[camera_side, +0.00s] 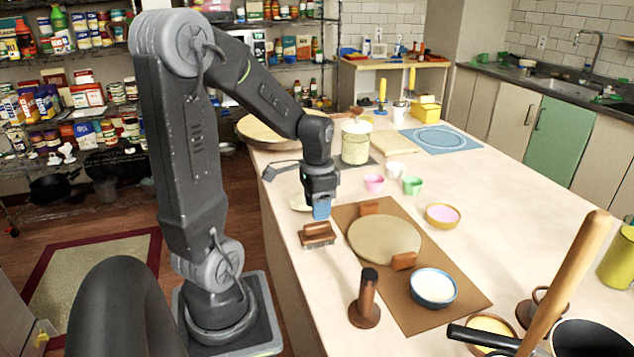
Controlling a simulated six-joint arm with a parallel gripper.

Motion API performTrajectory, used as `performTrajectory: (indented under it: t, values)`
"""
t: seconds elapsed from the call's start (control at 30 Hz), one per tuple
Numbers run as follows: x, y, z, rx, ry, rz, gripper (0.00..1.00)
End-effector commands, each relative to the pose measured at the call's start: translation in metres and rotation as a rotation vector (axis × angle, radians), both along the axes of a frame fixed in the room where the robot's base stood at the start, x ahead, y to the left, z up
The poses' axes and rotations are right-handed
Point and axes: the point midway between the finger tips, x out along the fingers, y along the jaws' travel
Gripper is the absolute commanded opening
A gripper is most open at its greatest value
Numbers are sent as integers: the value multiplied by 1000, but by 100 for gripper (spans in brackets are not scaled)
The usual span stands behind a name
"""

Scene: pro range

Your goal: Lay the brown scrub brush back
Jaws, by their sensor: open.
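The brown scrub brush (317,232) sits on the pale counter near its left edge, beside the left edge of the brown mat (455,302). It has a brown wooden top, with a paler, greyish band along its lower side. My gripper (321,216) points down just above and behind the brush, with blue at its tip. It is open, and nothing shows held in it. The view does not show clearly how large the gap to the brush is, or whether they touch.
On the mat are a round tan disc (384,239), small brown blocks (404,261) and a blue bowl (433,288). A dark-handled wooden stamp (366,300) stands in front. Small cups (374,183) and a canister (355,141) stand behind.

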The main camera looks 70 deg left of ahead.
Motion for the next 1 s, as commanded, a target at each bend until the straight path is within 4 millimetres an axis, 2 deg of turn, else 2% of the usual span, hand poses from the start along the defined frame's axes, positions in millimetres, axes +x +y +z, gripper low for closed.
performTrajectory:
  t: [0.03, 0.2, 0.43, 0.53, 0.67, 0.77, 0.9, 1.0]
  values:
    - [1, 1, 13, 6, -6, 0, 46]
    - [1, 1, 46, 4, -4, 0, 46]
    - [0, 0, 72, 1, -2, 0, 46]
    - [2, -10, 78, 13, -16, -6, 46]
    - [8, -52, 90, 60, -92, -16, 46]
    - [7, -97, 100, 88, -196, -21, 46]
    - [-6, -151, 108, 76, -344, -20, 46]
    - [-17, -178, 112, 44, -424, -15, 46]
